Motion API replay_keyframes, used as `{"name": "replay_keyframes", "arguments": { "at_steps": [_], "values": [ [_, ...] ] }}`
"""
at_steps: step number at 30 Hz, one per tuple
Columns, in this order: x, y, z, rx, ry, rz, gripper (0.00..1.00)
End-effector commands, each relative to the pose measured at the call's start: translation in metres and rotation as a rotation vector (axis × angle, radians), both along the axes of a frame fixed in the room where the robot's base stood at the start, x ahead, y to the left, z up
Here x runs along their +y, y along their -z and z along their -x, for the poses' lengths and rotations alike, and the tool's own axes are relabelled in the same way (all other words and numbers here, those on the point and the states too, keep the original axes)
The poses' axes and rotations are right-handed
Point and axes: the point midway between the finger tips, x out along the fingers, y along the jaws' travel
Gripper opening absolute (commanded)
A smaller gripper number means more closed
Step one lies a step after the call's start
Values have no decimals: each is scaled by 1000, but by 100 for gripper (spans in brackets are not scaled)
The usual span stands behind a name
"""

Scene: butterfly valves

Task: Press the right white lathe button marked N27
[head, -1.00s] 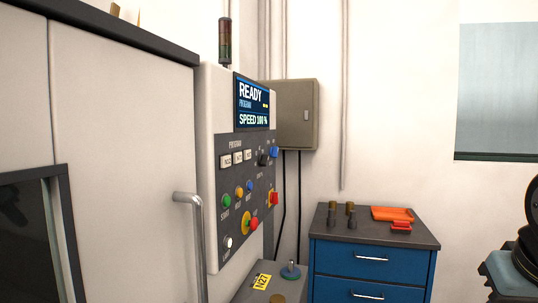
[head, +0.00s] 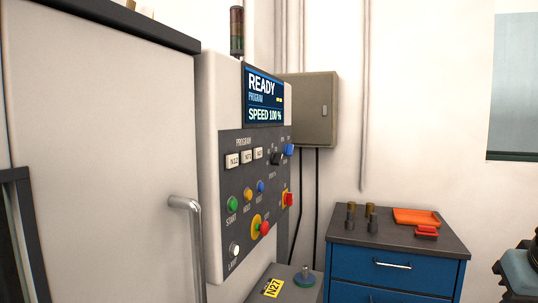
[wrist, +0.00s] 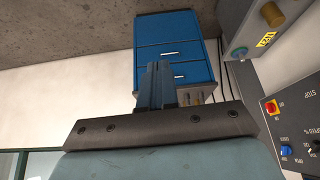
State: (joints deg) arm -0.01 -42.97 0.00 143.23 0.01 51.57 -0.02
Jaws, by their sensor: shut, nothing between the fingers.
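The lathe control panel (head: 262,200) stands left of centre in the head view. Its top row has three white buttons under the word PROGRAM. The right white button (head: 259,153) is the farthest of the three; its lettering is too small to read surely. A yellow N27 tag (head: 273,287) lies on a grey box below the panel. In the wrist view, my gripper (wrist: 157,68) is shut and empty, apart from the panel. Part of the panel (wrist: 295,125) shows at the right edge there, with the white buttons out of frame.
The lathe door with its handle (head: 187,204) is left of the panel. Green, yellow, blue and red controls sit below the white buttons. A blue drawer cabinet (head: 392,272) carries an orange tray (head: 416,217) and dark parts. A grey wall box (head: 312,108) hangs behind.

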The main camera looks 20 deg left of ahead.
Motion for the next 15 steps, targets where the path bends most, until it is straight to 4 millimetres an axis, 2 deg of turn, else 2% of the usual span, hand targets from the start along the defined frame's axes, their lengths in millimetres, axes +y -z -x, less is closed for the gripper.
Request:
{"name": "replay_keyframes", "arguments": {
  "at_steps": [4,8,11,15],
  "values": [
    [9,-9,-12,-10,-41,-11,0],
    [35,-32,-43,-41,-156,-37,0],
    [66,-57,-78,-80,-281,-65,0],
    [119,-92,-127,-150,-458,-106,0]
  ]
}}
